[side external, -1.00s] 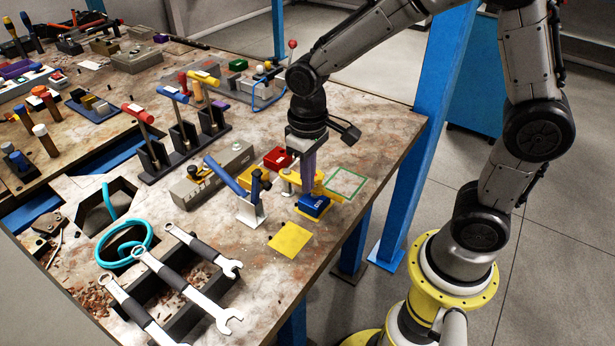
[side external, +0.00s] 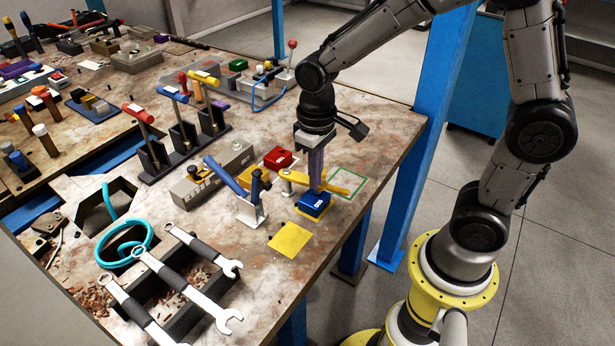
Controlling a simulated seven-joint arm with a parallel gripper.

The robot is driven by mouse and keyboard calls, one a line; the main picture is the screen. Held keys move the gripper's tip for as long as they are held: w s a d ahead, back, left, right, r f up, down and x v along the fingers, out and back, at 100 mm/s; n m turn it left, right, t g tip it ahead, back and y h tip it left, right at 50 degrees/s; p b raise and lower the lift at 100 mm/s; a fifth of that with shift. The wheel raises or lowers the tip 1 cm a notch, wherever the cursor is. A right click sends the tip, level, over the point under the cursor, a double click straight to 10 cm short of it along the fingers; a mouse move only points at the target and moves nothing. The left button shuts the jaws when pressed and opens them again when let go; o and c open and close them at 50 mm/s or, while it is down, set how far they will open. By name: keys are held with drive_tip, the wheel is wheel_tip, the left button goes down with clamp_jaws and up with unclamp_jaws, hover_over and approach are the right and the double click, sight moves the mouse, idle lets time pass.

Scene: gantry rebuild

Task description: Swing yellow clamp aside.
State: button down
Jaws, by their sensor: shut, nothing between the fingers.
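The yellow clamp (side external: 299,178) is a flat bar on a small post at its left end, and its right end reaches into the green square outline (side external: 362,178). My gripper (side external: 317,188) points straight down with its fingers shut and empty, at the middle of the clamp. The fingers hide part of the bar, and I cannot tell whether they touch it. A blue block (side external: 314,207) on a yellow base sits just in front of and below the clamp bar.
A red block (side external: 278,158) stands behind the clamp's left end. A blue-handled toggle clamp (side external: 224,176) stands to the left. A yellow square (side external: 290,240) lies flat in front. The table's right edge is close by.

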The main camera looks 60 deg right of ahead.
sight(323, 172)
drive_tip(key=shift+d, duration=0.15)
drive_tip(key=shift+s+d, duration=0.1)
drive_tip(key=shift+d, duration=1.3)
